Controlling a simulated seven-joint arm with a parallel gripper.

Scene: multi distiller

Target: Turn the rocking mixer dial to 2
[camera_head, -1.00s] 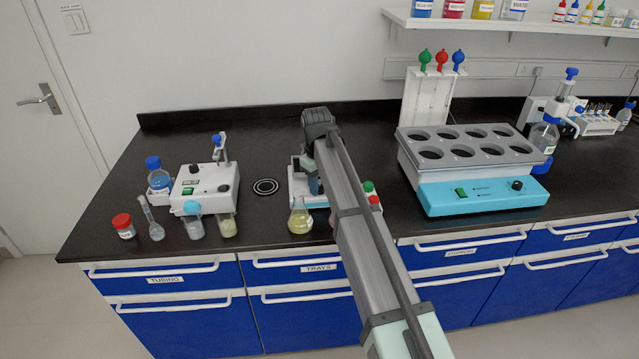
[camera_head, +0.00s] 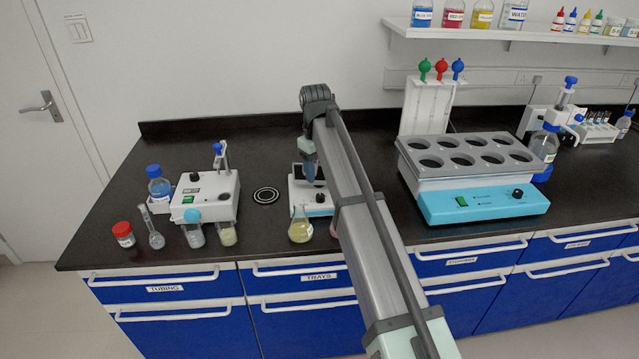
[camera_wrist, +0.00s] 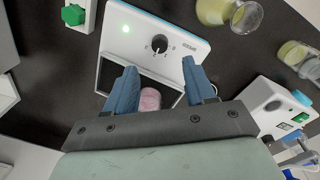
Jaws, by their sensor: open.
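The rocking mixer (camera_head: 325,209) is a white box on the bench, partly hidden behind my arm in the head view. In the wrist view its white front (camera_wrist: 135,32) carries a lit green light and a black dial (camera_wrist: 160,43) with small marks around it. I cannot read the dial's setting. A dark platform (camera_wrist: 108,76) with a pink object (camera_wrist: 150,98) on it lies beside the panel. My gripper (camera_wrist: 158,70) is open, its two blue fingers spread above the platform, near the dial but not around it. In the head view my gripper (camera_head: 311,172) hangs over the mixer.
A yellow flask (camera_head: 300,228) stands in front of the mixer. Left are a white stirrer (camera_head: 205,198) and small vessels; right is a large blue-fronted bath (camera_head: 485,203). A green knob (camera_wrist: 73,15) on another device is near the mixer. Bench behind is clear.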

